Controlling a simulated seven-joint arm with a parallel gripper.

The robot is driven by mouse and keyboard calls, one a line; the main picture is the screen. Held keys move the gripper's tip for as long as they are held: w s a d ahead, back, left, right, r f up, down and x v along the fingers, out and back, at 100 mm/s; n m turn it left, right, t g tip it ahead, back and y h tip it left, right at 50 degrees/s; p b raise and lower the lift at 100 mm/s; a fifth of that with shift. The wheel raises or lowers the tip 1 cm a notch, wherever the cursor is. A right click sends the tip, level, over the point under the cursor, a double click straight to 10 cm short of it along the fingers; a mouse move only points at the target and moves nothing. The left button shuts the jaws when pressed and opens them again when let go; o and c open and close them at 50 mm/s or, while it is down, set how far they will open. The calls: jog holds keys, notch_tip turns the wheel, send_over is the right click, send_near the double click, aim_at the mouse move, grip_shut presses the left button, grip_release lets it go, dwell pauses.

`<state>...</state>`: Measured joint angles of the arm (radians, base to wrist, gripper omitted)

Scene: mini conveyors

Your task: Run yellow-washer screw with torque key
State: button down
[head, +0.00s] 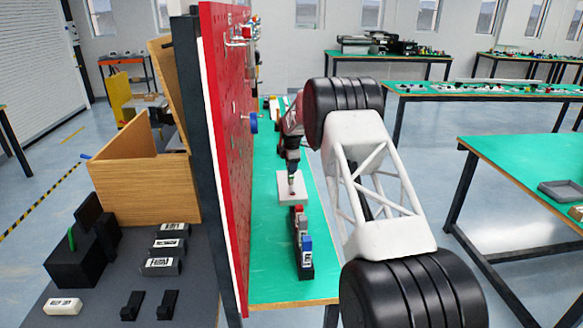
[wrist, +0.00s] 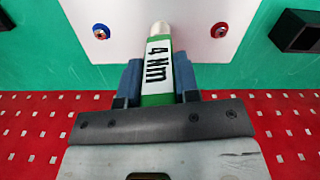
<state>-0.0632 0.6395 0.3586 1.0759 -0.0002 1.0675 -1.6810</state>
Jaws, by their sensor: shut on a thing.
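My gripper (wrist: 158,80) is shut on the torque key (wrist: 159,52), a green and white tool marked "4 Nm". The key's metal end (wrist: 160,27) points at the white plate (wrist: 190,12) on the green table. On the plate, a screw with a blue washer (wrist: 101,32) lies left of the key and one with a red washer (wrist: 219,30) lies right of it. I see no yellow washer; the key covers the plate's middle. In the head view my gripper (head: 292,160) is over the white plate (head: 283,193); contact cannot be told.
A dark rack (head: 306,272) with red, white and blue blocks stands in front of the plate. A red perforated panel (head: 225,150) rises along the table's left side. A black holder (wrist: 297,32) shows at the wrist view's right edge. Bare green table (head: 270,270) lies nearer.

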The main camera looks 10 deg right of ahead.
jog(key=m, duration=0.7)
jog(key=shift+r, duration=0.1)
jog(key=shift+r, duration=2.9)
jog(key=shift+s, duration=0.1)
